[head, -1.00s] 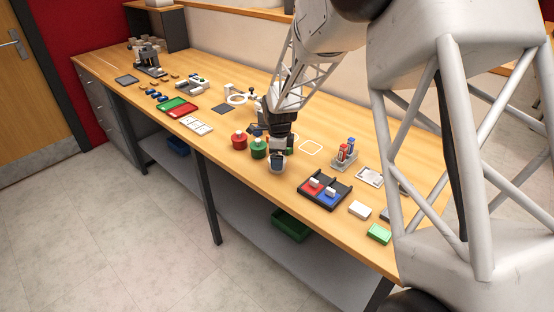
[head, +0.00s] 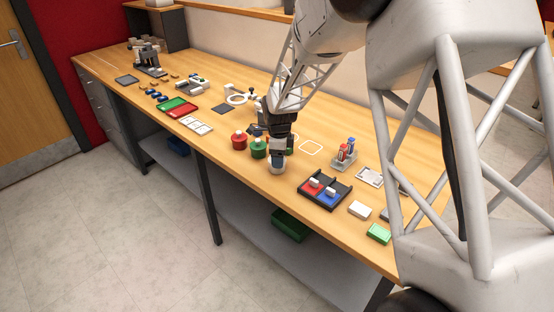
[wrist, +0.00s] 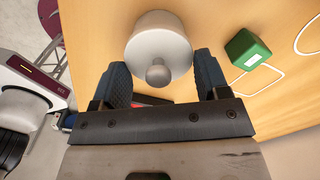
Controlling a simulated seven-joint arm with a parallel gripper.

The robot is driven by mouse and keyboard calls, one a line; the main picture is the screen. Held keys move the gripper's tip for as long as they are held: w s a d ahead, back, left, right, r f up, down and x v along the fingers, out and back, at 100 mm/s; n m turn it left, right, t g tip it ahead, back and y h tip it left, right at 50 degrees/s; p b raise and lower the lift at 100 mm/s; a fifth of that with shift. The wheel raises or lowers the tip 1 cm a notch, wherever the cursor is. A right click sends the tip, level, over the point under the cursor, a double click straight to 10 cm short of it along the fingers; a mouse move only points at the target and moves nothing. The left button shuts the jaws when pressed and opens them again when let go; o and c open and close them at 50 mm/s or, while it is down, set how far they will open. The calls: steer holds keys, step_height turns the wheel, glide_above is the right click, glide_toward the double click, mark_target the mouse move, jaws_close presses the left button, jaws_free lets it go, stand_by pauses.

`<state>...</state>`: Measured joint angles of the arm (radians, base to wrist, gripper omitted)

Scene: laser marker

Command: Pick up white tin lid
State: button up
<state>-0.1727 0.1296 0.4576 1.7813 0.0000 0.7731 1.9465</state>
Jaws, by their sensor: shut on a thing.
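The white tin (wrist: 140,25) stands on the bench with its round white lid (wrist: 158,48) and knob (wrist: 158,73) facing my wrist camera. My gripper (wrist: 164,78) has its two dark fingers on either side of the lid, shut on it. In the head view, my gripper (head: 278,156) points down over the white tin (head: 277,168) near the bench's front edge. The fingers and wrist hide most of the lid there. I cannot tell whether the lid is clear of the tin.
A red tin (head: 239,140) and a green tin (head: 258,148) stand close to the left of my gripper. A black tray (head: 313,199) with red and blue sections lies to the right. A marker rack (head: 345,154) stands behind it.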

steer(key=shift+r, duration=0.1)
steer(key=shift+r, duration=0.8)
step_height(320, 180, up, 2)
steer(key=shift+r, duration=0.1)
steer(key=s+d+r, duration=0.1)
steer(key=s+d, duration=0.1)
steer(key=s, duration=1.3)
steer(key=shift+s+d, duration=0.35)
steer(key=shift+n, duration=0.3)
steer(key=w+d+f, duration=0.1)
steer(key=w+d, duration=0.2)
steer(key=w, duration=0.1)
steer(key=w+d+f, duration=0.1)
steer(key=w+d, duration=0.3)
steer(key=w+d+f, duration=0.1)
steer(key=w+d, duration=0.3)
steer(key=shift+f, duration=0.15)
steer(key=w, duration=0.5)
steer(key=w+f, duration=0.1)
steer(key=w, duration=1)
steer(key=shift+f, duration=0.25)
